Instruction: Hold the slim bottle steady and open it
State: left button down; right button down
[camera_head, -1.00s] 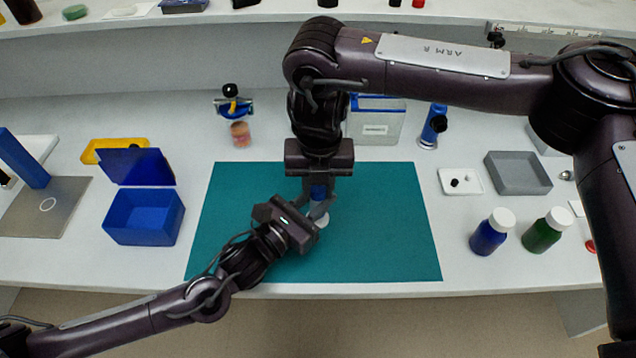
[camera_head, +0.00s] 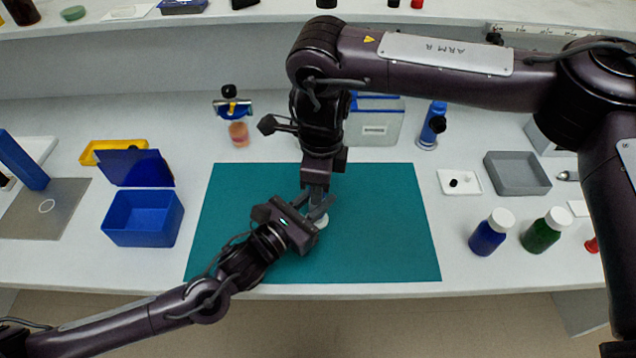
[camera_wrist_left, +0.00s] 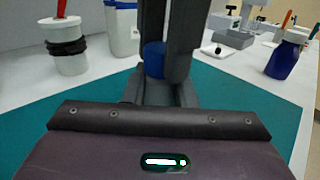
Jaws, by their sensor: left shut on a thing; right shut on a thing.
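The slim bottle is mostly hidden between my two grippers over the teal mat (camera_head: 390,235). A small white part of the slim bottle (camera_head: 321,222) shows beside the left fingertips in the head view, and a blue part (camera_wrist_left: 154,62) shows between the fingers in the left wrist view. My left gripper (camera_head: 322,209) reaches in from the lower left and is shut on the slim bottle. My right gripper (camera_head: 315,193) points down from above and is shut on the blue upper part. The contact points themselves are hidden.
A blue open box (camera_head: 143,220) stands left of the mat. The mat around the grippers is clear.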

pick_arm(q)
jog(key=shift+f, duration=0.1)
pick_arm(e)
jog(key=shift+r, duration=0.15)
jog(key=shift+r, duration=0.95)
jog(key=shift+s+r, duration=0.1)
jog(key=shift+r, duration=1.9)
pick_arm(q)
jog(key=c, duration=1.1)
grip_release()
jog(key=shift+s+a, duration=0.1)
